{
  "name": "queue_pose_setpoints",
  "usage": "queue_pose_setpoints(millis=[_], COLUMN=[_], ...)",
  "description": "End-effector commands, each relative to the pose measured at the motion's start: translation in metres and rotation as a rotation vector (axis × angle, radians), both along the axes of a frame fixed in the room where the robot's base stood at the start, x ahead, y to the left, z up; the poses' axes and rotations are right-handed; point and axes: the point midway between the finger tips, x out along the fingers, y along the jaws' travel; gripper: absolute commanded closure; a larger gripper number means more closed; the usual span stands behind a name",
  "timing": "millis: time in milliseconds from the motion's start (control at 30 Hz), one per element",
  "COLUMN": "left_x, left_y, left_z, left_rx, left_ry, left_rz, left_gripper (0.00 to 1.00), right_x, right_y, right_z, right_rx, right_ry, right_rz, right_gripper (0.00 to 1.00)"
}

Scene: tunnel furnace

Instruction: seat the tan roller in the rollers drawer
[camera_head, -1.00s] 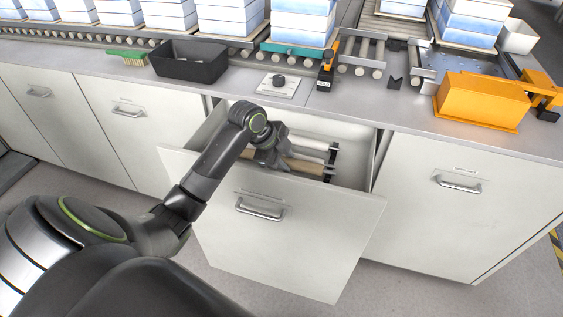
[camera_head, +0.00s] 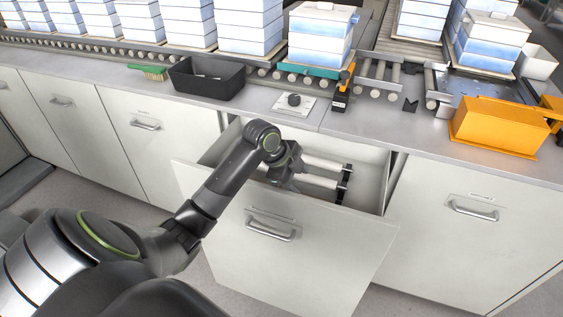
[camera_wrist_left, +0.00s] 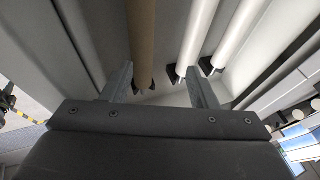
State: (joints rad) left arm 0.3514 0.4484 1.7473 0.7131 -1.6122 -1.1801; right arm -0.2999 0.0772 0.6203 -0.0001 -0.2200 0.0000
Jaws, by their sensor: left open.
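The rollers drawer (camera_head: 285,235) is pulled open below the counter. My left gripper (camera_wrist_left: 160,80) is inside it, open, and in the head view the wrist (camera_head: 283,168) covers part of the drawer. The tan roller (camera_wrist_left: 143,30) shows in the left wrist view, apart from the fingers, its end at a dark holder. It lies beside two white rollers (camera_wrist_left: 197,35) (camera_wrist_left: 238,35) with dark holders at their ends. In the head view the white rollers (camera_head: 326,164) show, but the tan one is hidden. I cannot tell whether it is fully seated. My right gripper is not in view.
The drawer's front panel stands close to my left forearm. On the counter are a black bin (camera_head: 207,80), a green brush (camera_head: 148,72), an orange-black tool (camera_head: 343,88), a plate with a knob (camera_head: 294,102) and an orange box (camera_head: 497,128). Closed cabinets flank the drawer.

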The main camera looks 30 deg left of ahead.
Motion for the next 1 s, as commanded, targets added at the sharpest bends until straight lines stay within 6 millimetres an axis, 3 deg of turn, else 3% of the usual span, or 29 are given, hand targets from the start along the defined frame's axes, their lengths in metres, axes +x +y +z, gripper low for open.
queue_pose_setpoints(millis=[33,67,600,1000], left_x=[-0.02,-0.022,-0.063,-0.086], left_y=[0.005,0.006,0.031,0.043], left_z=[-0.039,-0.036,0.084,0.146], left_rx=[-0.013,-0.012,0.008,0.013], left_ry=[0.083,0.081,0.013,-0.022], left_rz=[0.022,0.022,0.018,0.014], left_gripper=[0.46,0.46,0.46,0.46], right_x=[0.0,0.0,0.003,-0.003], right_y=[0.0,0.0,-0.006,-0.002], right_z=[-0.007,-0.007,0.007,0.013], right_rx=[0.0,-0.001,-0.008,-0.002], right_ry=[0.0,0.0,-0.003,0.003], right_rz=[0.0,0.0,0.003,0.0], right_gripper=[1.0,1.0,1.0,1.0])
